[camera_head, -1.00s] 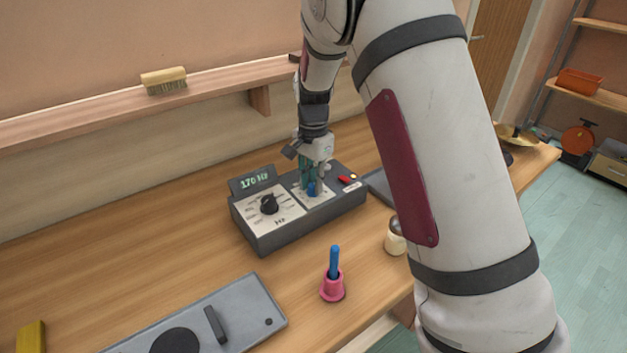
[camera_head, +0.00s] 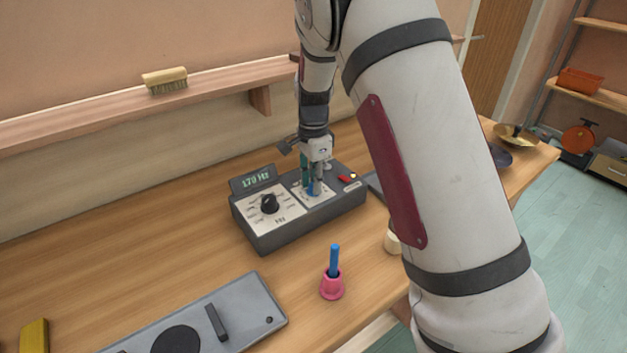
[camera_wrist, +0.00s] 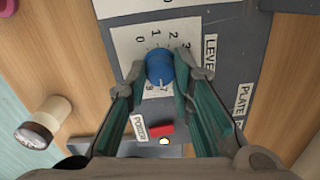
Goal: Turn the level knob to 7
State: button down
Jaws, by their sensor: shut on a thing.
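The blue level knob (camera_wrist: 160,68) sits on a white dial plate with printed numbers, beside a LEVEL label (camera_wrist: 210,57) in the wrist view. My gripper (camera_wrist: 160,72) is shut on it, one teal finger on each side. I cannot clearly tell which number the knob points to; a 7 shows close by its lower edge. In the head view the knob (camera_head: 312,192) is partly hidden by my gripper (camera_head: 312,184), which comes down from above. The knob is on the right part of a grey box (camera_head: 300,226).
The box also has a black knob (camera_head: 269,204), a display (camera_head: 255,178) and a red switch (camera_wrist: 160,129) near the POWER label. A pink cup-shaped holder (camera_head: 332,286) with a blue handle stands in front. A grey panel (camera_head: 240,295) lies at front left. A brush (camera_head: 165,80) rests on the shelf.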

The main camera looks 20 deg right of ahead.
jog(key=c, duration=1.4)
grip_release()
jog(key=shift+r, duration=0.1)
notch_tip(320, 180, up, 12)
